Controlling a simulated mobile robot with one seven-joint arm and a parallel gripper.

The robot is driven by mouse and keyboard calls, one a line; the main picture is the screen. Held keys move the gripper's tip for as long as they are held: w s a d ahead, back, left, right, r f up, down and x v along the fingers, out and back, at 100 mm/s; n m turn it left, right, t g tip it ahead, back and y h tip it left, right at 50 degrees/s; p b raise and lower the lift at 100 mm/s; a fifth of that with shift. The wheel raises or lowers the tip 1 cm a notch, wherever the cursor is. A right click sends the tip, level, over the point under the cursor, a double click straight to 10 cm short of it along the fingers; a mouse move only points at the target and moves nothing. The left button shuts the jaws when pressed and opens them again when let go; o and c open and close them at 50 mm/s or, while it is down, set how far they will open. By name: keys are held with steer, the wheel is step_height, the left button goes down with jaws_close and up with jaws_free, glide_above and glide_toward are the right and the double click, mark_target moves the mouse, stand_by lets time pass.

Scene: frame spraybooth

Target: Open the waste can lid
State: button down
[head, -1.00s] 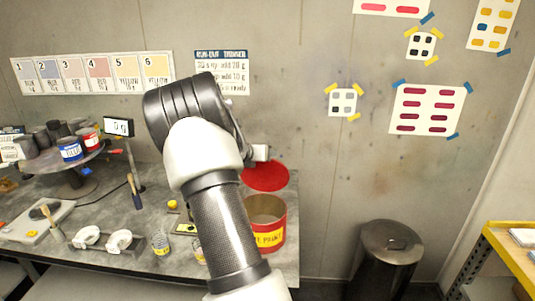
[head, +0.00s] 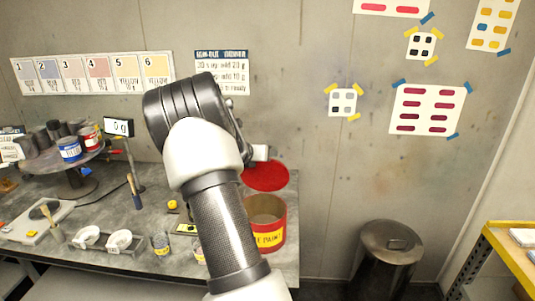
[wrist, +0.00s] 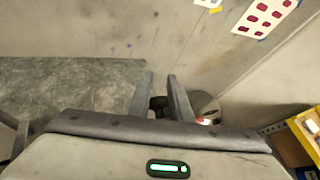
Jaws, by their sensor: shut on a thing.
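The red waste can (head: 278,235) has a yellow label partly reading "PAINT" and stands at the bench's right end in the head view. Its mouth shows open. The red lid (head: 266,177) is raised behind the mouth, tilted up toward the wall. My gripper (head: 262,153) is at the lid's upper edge, mostly hidden behind my arm. In the wrist view my gripper (wrist: 160,82) has its two fingers a little apart, with something dark low between them. A small red patch shows right of the fingers. The exact grip on the lid is hidden.
A metal pedal bin (head: 390,245) stands on the floor right of the bench. A yellow-edged shelf (head: 505,260) is at far right. Brushes, cups and a turntable with cans (head: 70,152) occupy the bench's left. The wall is close behind the lid.

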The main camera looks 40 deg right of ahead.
steer(key=shift+w+a+f, duration=0.1)
steer(key=shift+a+f, duration=0.15)
steer(key=shift+f, duration=0.3)
steer(key=shift+a+f, duration=0.25)
steer(key=shift+f, duration=0.25)
steer(key=c, duration=1.5)
jaws_free()
steer(key=shift+w+d+f, duration=0.1)
steer(key=shift+w, duration=0.05)
steer(key=shift+o, duration=0.2)
steer(key=shift+d, duration=0.1)
steer(key=shift+r, duration=0.2)
steer(key=a+r+p, duration=0.1)
steer(key=a+r, duration=0.4)
steer(key=r, duration=0.3)
steer(key=w+a+r+p, duration=0.1)
steer(key=a+r+p, duration=0.1)
steer(key=a+r, duration=0.3)
steer(key=shift+r, duration=2.1)
steer(key=shift+w, duration=0.1)
steer(key=shift+a, duration=0.15)
